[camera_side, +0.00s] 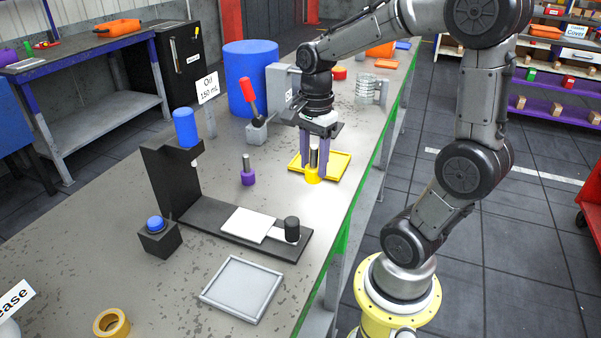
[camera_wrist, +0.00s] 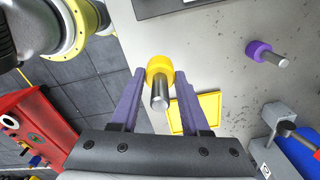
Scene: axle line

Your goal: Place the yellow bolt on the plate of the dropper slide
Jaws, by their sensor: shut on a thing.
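The yellow bolt (camera_side: 313,174) has a yellow head at the bottom and a grey shank pointing up. My gripper (camera_side: 314,168) points down with its purple fingers shut on the bolt, at the yellow tray. In the wrist view the yellow bolt (camera_wrist: 160,72) sits between the two finger ends of my gripper (camera_wrist: 158,85). The dropper slide (camera_side: 190,208) is a black stand with a blue bottle on top and a long base. Its white plate (camera_side: 249,225) is bare and lies on the base beside a black knob.
The yellow tray (camera_side: 335,164) is beside the bolt. A purple bolt (camera_side: 248,177) stands between tray and slide. A grey tray (camera_side: 242,289), a blue button box (camera_side: 156,236) and a tape roll (camera_side: 111,323) are in front. A red-handled lever (camera_side: 252,105) stands behind.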

